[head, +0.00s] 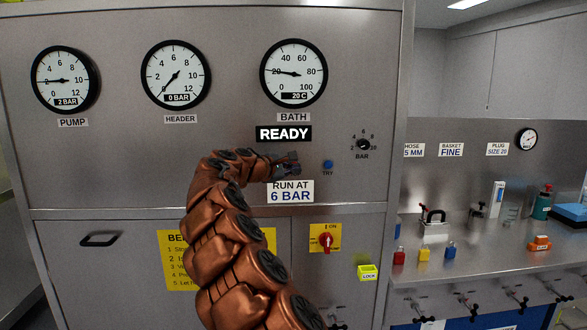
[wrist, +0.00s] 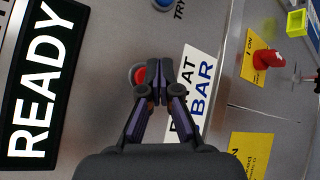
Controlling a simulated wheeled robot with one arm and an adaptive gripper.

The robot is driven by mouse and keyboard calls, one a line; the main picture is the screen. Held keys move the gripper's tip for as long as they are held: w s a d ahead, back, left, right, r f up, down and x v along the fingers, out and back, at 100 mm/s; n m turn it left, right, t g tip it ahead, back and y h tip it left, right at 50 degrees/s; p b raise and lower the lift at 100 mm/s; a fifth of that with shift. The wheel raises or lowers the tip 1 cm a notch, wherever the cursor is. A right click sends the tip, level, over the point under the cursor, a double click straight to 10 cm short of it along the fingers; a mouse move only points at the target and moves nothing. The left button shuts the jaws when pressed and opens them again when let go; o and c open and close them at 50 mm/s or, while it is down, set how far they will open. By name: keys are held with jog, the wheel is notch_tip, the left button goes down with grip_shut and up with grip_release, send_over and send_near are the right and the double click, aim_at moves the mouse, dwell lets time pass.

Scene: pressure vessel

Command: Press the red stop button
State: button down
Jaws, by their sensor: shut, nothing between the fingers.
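The red button (wrist: 139,76) shows in the wrist view in a pale round collar on the grey panel, between the READY display and the "RUN AT 6 BAR" label. My fingertips cover part of it. My gripper (wrist: 160,70) is shut and empty, its tips pointing at the panel just beside or over the red button; I cannot tell whether they touch. In the head view my gripper (head: 287,164) is in front of the panel, under the READY display, and the red button is hidden behind it.
A blue TRY button (head: 328,165) is just right of my gripper. The READY display (head: 284,134) is above and the RUN AT label (head: 290,191) below. A BAR knob (head: 363,145) and a red rotary switch (head: 325,241) are also on the panel.

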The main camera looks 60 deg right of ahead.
jog(key=shift+s+a+b, duration=0.35)
jog(key=shift+s+a, duration=0.5)
jog(key=shift+a, duration=0.2)
jog(key=shift+s+a+b, duration=0.35)
jog(key=shift+s+a, duration=0.45)
jog(key=shift+a, duration=0.2)
jog(key=s+a+f+m+y, duration=0.1)
jog(key=s+a+f+y, duration=0.4)
jog(key=a, duration=1.3)
jog(key=s+a+f+m+y, duration=0.2)
jog(key=s+a+f+y, duration=0.3)
jog(key=s+a+f, duration=0.6)
jog(key=s+a+f+m+y, duration=0.2)
jog(key=s+a+f+y, duration=0.3)
jog(key=a, duration=2)
jog(key=s+f, duration=0.3)
jog(key=f, duration=0.3)
jog(key=shift+s+a+f, duration=0.15)
jog(key=shift+s+f, duration=0.1)
jog(key=shift+s, duration=0.05)
